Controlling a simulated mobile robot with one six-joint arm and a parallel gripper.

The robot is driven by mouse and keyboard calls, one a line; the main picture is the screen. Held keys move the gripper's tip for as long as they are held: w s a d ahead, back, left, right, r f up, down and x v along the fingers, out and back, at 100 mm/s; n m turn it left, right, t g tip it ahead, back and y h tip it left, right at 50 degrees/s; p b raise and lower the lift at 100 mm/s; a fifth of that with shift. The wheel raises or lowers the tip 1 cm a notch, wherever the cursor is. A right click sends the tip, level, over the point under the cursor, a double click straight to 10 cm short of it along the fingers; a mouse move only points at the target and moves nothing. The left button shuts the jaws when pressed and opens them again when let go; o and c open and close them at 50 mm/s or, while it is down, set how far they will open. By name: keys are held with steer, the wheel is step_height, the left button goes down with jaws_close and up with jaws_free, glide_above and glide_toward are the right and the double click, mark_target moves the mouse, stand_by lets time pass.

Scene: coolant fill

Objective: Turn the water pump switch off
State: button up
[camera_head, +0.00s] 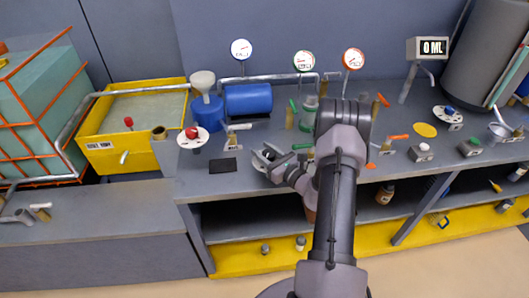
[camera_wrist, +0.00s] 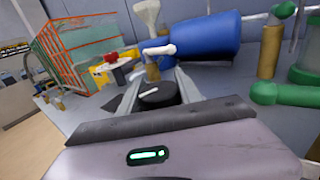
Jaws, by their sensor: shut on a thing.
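My gripper (camera_head: 266,160) is low over the front part of the grey bench, left of the picture's middle to the right of a black pad. In the wrist view its two grey fingers (camera_wrist: 160,88) are on either side of a round black rotary switch (camera_wrist: 157,97) and shut on it. A white pointer line on the switch's top runs nearly sideways, tilted slightly. In the head view the fingers mostly hide the switch. No label on it can be read, so I cannot tell which setting it points to. A blue pump body (camera_head: 248,99) lies behind on the bench.
A white-handled valve (camera_head: 236,128) stands just behind the gripper, and green-handled valves (camera_wrist: 278,94) are close on its right. A red knob on a white disc (camera_head: 192,137) and the black pad (camera_head: 222,165) are to the left. A yellow tank (camera_head: 110,150) stands farther left.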

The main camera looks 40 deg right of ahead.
steer(key=n+y, duration=0.1)
steer(key=n+y+b, duration=0.1)
steer(key=y, duration=0.2)
steer(key=shift+a+f+n+g+b, duration=0.15)
steer(key=shift+a+n+g+b, duration=0.15)
steer(key=shift+n+b, duration=0.1)
steer(key=shift+s+a+n+g+y+b, duration=0.15)
steer(key=shift+n+g+y+b, duration=0.3)
steer(key=shift+y, duration=0.35)
steer(key=shift+a+n+g+y+b, duration=0.15)
steer(key=shift+n+y+b, duration=0.1)
steer(key=shift+n+y, duration=0.45)
steer(key=shift+y, duration=0.3)
steer(key=o, duration=1.4)
steer(key=shift+c, duration=0.2)
steer(key=p+v, duration=0.3)
steer(key=v, duration=1.4)
steer(key=shift+s+d+r+p, duration=0.1)
steer(key=shift+s+r+p, duration=0.15)
steer(key=shift+p, duration=0.15)
steer(key=shift+w, duration=0.1)
